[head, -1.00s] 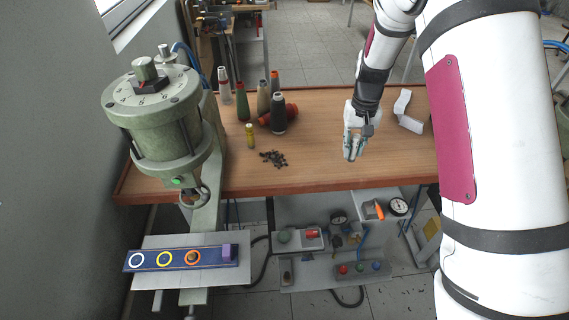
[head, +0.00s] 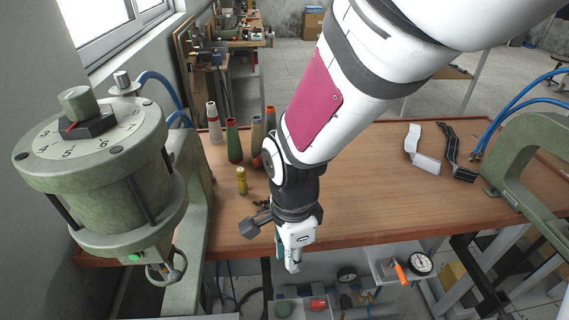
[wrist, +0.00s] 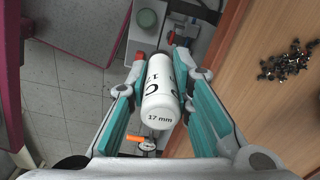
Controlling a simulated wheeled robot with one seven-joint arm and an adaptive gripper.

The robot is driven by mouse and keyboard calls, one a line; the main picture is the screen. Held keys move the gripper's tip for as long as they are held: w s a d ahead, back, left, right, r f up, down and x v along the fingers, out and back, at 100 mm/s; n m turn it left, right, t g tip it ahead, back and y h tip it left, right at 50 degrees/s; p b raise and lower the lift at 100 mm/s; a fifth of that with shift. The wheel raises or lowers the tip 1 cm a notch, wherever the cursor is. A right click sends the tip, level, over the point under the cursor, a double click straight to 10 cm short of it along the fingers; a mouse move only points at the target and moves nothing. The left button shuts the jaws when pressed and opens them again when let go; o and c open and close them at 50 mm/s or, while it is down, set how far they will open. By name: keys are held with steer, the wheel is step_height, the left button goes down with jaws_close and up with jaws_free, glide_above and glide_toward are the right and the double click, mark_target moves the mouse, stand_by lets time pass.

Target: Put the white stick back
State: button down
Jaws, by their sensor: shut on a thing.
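The white stick (wrist: 160,95) is a short white cylinder with black print reading "17 mm" on its near end. It lies between the teal finger pads of my gripper (wrist: 163,100) in the wrist view, and the gripper is shut on it. In the head view my gripper (head: 290,262) hangs down in front of the table's front edge, above the panel of controls. The stick cannot be made out clearly there.
A wooden table (head: 370,190) carries several thread cones (head: 233,140), a yellow bottle (head: 241,180), small black parts (wrist: 287,60) and a white bracket (head: 422,150). Green presses (head: 100,190) stand at left and right (head: 530,160). The control panel (head: 300,303) sits below the table edge.

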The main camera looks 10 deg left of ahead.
steer(key=shift+s+a, duration=0.15)
steer(key=w+a, duration=0.2)
steer(key=w, duration=0.2)
steer(key=w+a+f, duration=0.1)
steer(key=w+a, duration=0.2)
steer(key=w, duration=0.1)
steer(key=w+a, duration=0.3)
steer(key=w, duration=0.2)
steer(key=shift+a+f+b, duration=0.2)
steer(key=shift+f+b, duration=0.05)
steer(key=shift+b, duration=0.15)
steer(key=shift+w+f, duration=0.1)
steer(key=shift+f, duration=1.65)
steer(key=shift+f, duration=0.15)
steer(key=c, duration=1.4)
jaws_free()
steer(key=shift+c, duration=0.2)
